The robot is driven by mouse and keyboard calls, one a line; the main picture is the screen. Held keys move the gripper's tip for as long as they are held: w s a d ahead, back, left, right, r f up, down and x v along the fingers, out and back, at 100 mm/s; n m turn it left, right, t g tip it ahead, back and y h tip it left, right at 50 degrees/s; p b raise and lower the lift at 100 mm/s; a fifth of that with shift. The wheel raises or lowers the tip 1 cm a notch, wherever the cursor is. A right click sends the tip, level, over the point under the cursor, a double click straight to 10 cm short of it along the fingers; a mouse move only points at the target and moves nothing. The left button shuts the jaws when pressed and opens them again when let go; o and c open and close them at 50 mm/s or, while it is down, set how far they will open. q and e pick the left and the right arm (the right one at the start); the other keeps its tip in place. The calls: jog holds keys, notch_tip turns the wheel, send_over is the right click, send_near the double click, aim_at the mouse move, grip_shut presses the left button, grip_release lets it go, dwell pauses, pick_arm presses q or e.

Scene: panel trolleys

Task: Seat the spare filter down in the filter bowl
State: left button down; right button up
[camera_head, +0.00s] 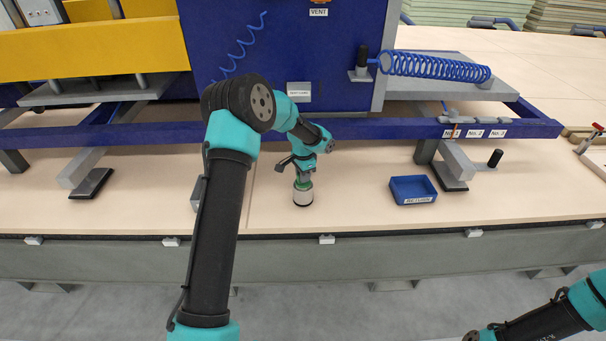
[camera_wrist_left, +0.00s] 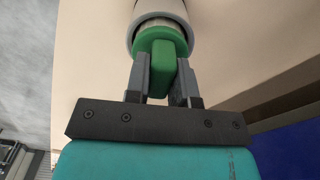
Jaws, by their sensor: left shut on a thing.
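The spare filter has a green cap with a grip tab (camera_wrist_left: 160,62), seen in the left wrist view. My left gripper (camera_wrist_left: 163,85) is shut on this tab, one finger on each side. In the head view the left gripper (camera_head: 304,176) points down at the green cap (camera_head: 302,186). A pale round cup, apparently the filter bowl (camera_head: 303,198), stands directly below on the bench. In the left wrist view a grey rim (camera_wrist_left: 132,38) surrounds the filter's pale body below the cap. How deep the filter sits is hidden.
A blue tray (camera_head: 413,190) with a label stands to the right on the pale bench (camera_head: 345,212). A blue trolley frame (camera_head: 375,128) with grey feet crosses behind the gripper. A coiled blue hose (camera_head: 437,67) lies on a grey shelf. Bench between bowl and tray is clear.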

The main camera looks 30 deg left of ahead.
pick_arm(q)
jog(key=shift+f, duration=0.6)
jog(key=c, duration=0.9)
grip_release()
jog(key=shift+r, duration=0.1)
jog(key=shift+r, duration=3.9)
